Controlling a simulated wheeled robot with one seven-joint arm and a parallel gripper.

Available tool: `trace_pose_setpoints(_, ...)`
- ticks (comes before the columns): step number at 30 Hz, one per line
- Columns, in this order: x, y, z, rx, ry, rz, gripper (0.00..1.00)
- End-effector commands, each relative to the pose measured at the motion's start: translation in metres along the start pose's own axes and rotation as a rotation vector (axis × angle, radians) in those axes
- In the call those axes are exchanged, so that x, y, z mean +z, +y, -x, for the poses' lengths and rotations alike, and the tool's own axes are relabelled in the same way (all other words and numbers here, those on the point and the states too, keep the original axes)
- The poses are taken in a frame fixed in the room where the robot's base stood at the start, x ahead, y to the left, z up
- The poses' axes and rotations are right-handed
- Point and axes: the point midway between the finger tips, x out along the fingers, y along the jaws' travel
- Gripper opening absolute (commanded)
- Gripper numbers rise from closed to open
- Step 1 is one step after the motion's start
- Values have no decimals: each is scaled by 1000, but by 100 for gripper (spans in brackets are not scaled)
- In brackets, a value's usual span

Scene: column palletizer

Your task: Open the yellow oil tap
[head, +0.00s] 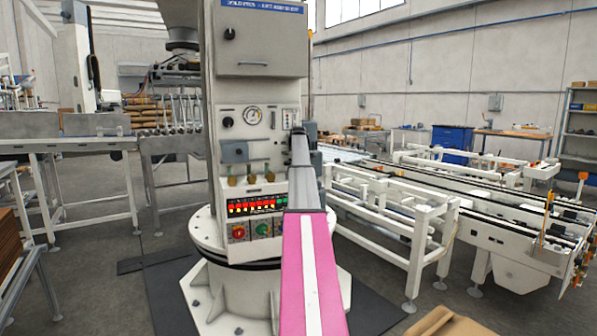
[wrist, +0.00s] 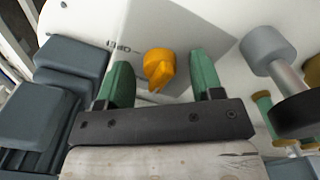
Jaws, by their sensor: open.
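In the wrist view the yellow oil tap (wrist: 157,68) sits on a pale panel, beside some small dark lettering. It has a rounded head and a narrower tip pointing down. My gripper (wrist: 161,78) is open, with one green finger on each side of the tap. Gaps show between the tap and both fingers, and I cannot tell how far the fingertips are from the panel. In the head view my arm reaches the right side of the control column (head: 258,85); the tap cannot be made out there.
In the wrist view a grey cylindrical fitting (wrist: 265,48) stands close right of the fingers, and grey blocks (wrist: 72,62) lie close left. In the head view the column carries a gauge (head: 253,117) and buttons. A white conveyor frame (head: 395,215) stands to the right.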

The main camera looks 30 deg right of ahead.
Motion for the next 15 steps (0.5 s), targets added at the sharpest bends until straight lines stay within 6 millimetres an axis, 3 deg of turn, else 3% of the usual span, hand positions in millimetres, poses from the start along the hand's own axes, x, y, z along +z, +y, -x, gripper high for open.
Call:
trace_pose_setpoints(1,0,0,0,0,0,0,60)
trace_pose_setpoints(2,0,0,0,0,0,0,54)
trace_pose_setpoints(6,0,0,0,0,0,0,11)
trace_pose_setpoints(15,0,0,0,0,0,-19,11)
